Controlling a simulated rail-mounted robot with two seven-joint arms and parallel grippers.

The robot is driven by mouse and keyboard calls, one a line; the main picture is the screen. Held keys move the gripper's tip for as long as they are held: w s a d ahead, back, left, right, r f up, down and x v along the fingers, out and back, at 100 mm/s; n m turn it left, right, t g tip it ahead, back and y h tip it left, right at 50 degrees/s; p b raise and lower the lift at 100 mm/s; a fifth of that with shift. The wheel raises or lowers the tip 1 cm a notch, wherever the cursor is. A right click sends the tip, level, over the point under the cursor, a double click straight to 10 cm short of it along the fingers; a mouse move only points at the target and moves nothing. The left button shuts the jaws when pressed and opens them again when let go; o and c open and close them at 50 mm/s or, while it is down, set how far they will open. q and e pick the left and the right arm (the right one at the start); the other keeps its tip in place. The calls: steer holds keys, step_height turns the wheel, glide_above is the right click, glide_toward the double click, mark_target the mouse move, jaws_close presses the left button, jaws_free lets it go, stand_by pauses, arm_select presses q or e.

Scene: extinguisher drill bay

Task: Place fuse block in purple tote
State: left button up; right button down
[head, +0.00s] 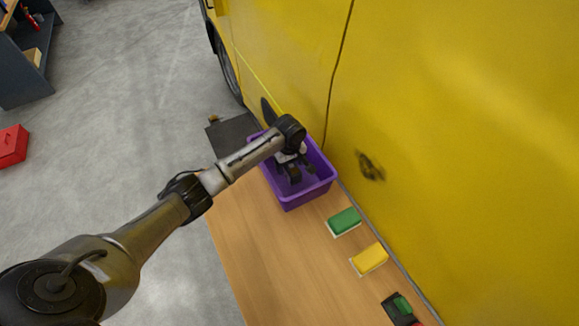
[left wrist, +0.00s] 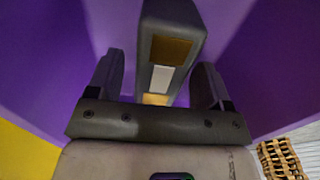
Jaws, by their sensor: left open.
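The purple tote (head: 318,188) stands on the far end of the wooden table, against the yellow vehicle. My left gripper (head: 293,174) reaches down into the tote. In the left wrist view the purple walls (left wrist: 255,60) surround the gripper (left wrist: 158,85), whose two fingers are apart. A dark grey block with brass and white patches, the fuse block (left wrist: 172,50), lies between the open fingers, inside the tote's outline. I cannot tell whether it touches either finger. In the head view the gripper and wrist hide most of it. My right gripper is in neither view.
A green block (head: 344,221), a yellow block (head: 369,258) and a black item with a green part (head: 398,309) lie along the table's right side. The yellow vehicle (head: 450,130) borders the table. The table's middle (head: 270,255) is clear. A red box (head: 11,146) sits on the floor.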

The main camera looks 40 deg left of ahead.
arm_select(q)
step_height(320, 180, up, 9)
steer(key=shift+f+p, duration=0.2)
steer(key=shift+p, duration=0.4)
steer(key=shift+r, duration=0.5)
